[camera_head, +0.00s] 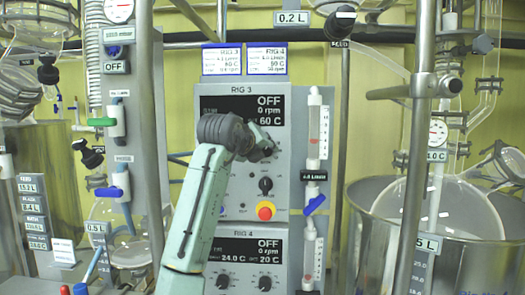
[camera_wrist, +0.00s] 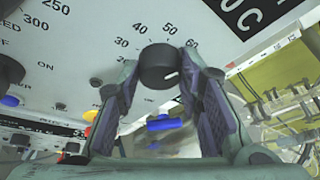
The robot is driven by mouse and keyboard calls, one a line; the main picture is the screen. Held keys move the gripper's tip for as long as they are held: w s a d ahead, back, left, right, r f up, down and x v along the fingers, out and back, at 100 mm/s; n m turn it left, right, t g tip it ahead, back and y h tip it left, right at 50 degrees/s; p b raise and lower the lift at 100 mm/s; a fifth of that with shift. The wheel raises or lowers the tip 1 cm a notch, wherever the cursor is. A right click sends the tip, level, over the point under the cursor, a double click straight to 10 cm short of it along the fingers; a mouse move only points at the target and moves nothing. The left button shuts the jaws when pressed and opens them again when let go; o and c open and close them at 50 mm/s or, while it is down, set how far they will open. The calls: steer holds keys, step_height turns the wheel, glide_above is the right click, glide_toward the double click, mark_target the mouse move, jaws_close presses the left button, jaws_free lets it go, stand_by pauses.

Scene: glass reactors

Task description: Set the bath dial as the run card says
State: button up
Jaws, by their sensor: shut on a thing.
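The bath dial (camera_wrist: 157,62) is a black round knob with a white mark, on a panel scale with numerals from about 20 to 60. Its mark points to the right, roughly toward the 60 side. My gripper (camera_wrist: 161,75) is shut on the dial, one finger at each side. In the head view my gripper (camera_head: 262,148) is at the RIG 3 panel (camera_head: 220,180) and hides the dial. The RIG 3 display (camera_head: 268,108) reads OFF, 0 rpm and 60 C. The RIG 3 run card (camera_head: 222,59) hangs above; its small print seems to include 60 C.
A red stop button (camera_head: 266,210) and a black knob (camera_head: 265,185) sit below my gripper. A flow tube with a blue valve (camera_head: 315,204) stands close on the right. The RIG 4 panel (camera_head: 248,262) is below. Steel posts and glass vessels flank both sides.

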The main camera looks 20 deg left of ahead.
stand_by(0.4)
steer(key=o, duration=1.1)
steer(key=shift+o, duration=0.2)
steer(key=v, duration=1.2)
